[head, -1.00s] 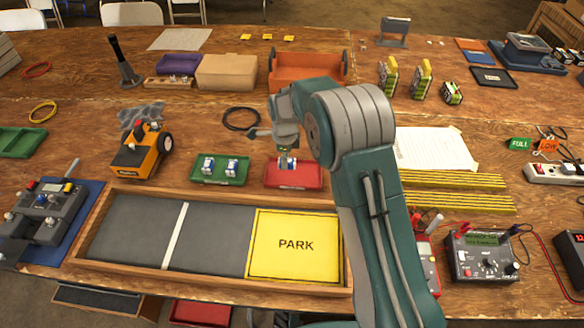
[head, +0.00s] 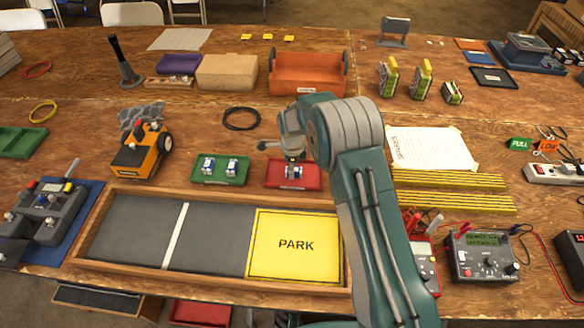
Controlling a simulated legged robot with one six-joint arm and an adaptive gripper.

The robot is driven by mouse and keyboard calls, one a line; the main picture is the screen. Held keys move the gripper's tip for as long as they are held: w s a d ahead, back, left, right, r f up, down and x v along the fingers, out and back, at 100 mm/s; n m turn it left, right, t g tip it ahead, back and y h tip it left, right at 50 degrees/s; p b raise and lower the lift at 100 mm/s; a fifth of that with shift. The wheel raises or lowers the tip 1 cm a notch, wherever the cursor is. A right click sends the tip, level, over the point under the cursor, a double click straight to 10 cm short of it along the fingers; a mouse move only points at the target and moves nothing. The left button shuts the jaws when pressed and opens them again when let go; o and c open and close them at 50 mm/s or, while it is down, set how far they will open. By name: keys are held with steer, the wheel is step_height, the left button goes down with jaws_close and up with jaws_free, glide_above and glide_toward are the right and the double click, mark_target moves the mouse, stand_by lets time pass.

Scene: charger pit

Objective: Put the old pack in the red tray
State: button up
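A small blue-and-white pack (head: 293,172) shows within the outline of the red tray (head: 273,181), and it looks to rest on the tray floor. It appears to be the old pack. My gripper (head: 293,158) is just above and behind the pack, pointing down. Its fingers are small and mostly hidden by the wrist, so I cannot tell whether they are open or touch the pack. Two similar blue-and-white packs (head: 220,166) stand in the green tray (head: 218,180) to the left. The orange wheeled rover (head: 139,152) stands further left.
A wood-framed track with a yellow PARK panel (head: 295,245) lies in front of the trays. A black cable coil (head: 241,119) and an open orange bin (head: 308,88) are behind them. Yellow rulers (head: 455,190) and a meter (head: 484,255) lie right of my arm.

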stand_by(0.3)
step_height(320, 180, up, 12)
steer(key=shift+r, duration=0.15)
stand_by(0.4)
steer(key=s+d+r+n+t, duration=0.1)
steer(key=s+d+r+n, duration=0.4)
steer(key=r, duration=0.4)
steer(key=s+d+r+n+t, duration=0.2)
steer(key=s+d+r+n, duration=0.1)
steer(key=s+d+r, duration=0.5)
steer(key=s+d+r+n+t, duration=0.1)
steer(key=s+n, duration=0.4)
steer(key=s, duration=0.5)
steer(key=s+d+r+n+t, duration=0.1)
steer(key=s+d+n, duration=0.3)
steer(key=s, duration=0.7)
steer(key=shift+s+d+r+n+t, duration=0.2)
steer(key=shift+r+n+t, duration=0.1)
steer(key=shift+r+n, duration=0.4)
steer(key=shift+w, duration=0.1)
